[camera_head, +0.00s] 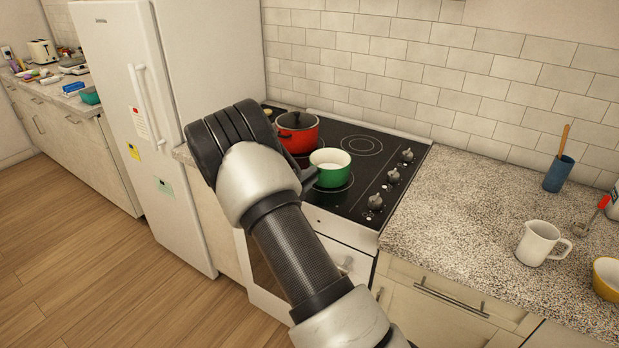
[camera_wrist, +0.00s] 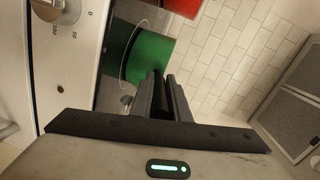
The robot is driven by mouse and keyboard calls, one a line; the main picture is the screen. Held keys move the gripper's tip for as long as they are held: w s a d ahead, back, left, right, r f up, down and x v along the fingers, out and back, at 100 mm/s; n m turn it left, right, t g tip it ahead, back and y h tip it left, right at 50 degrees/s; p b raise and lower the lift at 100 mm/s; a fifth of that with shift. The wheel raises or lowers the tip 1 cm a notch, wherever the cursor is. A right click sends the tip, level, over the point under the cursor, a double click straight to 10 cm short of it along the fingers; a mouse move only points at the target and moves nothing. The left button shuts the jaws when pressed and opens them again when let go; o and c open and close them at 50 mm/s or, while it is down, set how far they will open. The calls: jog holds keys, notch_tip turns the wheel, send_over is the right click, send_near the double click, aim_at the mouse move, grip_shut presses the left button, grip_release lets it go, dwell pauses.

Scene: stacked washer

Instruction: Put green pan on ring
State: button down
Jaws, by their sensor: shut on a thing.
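The green pan (camera_head: 328,177), white inside, is upright at the front of the black cooktop (camera_head: 352,207). A thin ring line shows around its base, but I cannot tell whether it rests on the glass or is slightly above it. My gripper (camera_head: 309,178) reaches its left side, partly hidden by my arm. In the wrist view the green pan (camera_wrist: 150,60) is just beyond the fingertips of my gripper (camera_wrist: 163,88).
A red lidded pot (camera_head: 298,136) stands behind the green pan, close to it. An empty ring (camera_head: 361,146) is at the back right. Knobs (camera_head: 393,175) line the right edge. A white mug (camera_head: 538,243) stands on the right counter. A fridge (camera_head: 150,110) is at left.

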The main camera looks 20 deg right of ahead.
jog(key=shift+r, duration=0.2)
jog(key=shift+f, duration=0.15)
jog(key=c, duration=1.7)
grip_release()
jog(key=shift+f, duration=0.1)
